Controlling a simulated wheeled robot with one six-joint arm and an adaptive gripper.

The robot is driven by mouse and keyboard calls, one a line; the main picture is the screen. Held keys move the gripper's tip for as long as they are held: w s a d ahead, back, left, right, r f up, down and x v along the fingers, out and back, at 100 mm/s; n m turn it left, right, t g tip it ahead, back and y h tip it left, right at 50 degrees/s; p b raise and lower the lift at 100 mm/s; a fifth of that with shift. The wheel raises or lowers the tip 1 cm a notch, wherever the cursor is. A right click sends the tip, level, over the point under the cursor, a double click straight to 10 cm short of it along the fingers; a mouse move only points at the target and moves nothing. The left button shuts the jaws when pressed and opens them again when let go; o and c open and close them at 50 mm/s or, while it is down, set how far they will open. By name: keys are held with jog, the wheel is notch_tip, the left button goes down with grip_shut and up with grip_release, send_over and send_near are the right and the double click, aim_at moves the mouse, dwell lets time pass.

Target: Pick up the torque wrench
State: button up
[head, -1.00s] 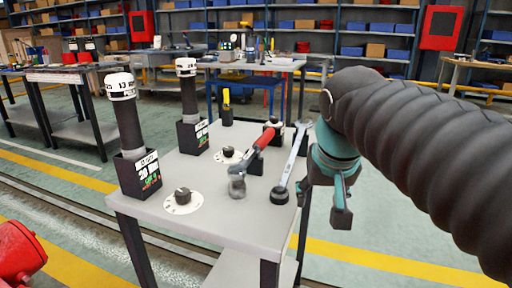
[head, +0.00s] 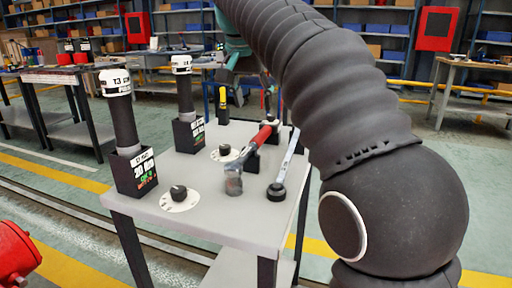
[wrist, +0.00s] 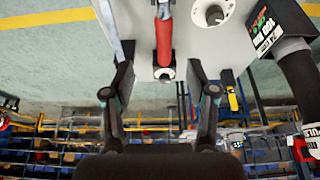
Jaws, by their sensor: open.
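A tool with a red handle and grey metal head (head: 233,180) lies on the grey table, propped on a black support. It is likely the torque wrench. Beside it on the right lies a long silver wrench (head: 285,170) with a black round end. In the wrist view the red handle (wrist: 164,38) runs down the middle, its end near the table edge. My gripper (wrist: 161,68) is open, its two fingers apart on either side of the handle's end, with nothing held. In the head view my arm partly hides the gripper and the table's far right corner.
Two tall black cylinders with white tops stand in labelled black holders (head: 136,172) on the table's left side. Round white dials with black knobs (head: 179,194) sit on the table (head: 215,222). A yellow-handled item (head: 223,98) stands at the back. A red object (head: 18,255) is at lower left.

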aim_at(256, 138)
jog(key=b+x, duration=0.1)
jog(key=x, duration=0.6)
jog(key=shift+b, duration=0.3)
jog(key=x, duration=0.2)
jog(key=a+b+x, duration=0.1)
jog(key=x, duration=0.1)
jog(key=shift+s+f, duration=0.15)
jog(key=shift+f, duration=0.15)
jog(key=shift+d+f, duration=0.15)
jog(key=shift+f, duration=0.25)
jog(key=shift+c, duration=0.2)
jog(key=shift+r, duration=0.1)
grip_shut()
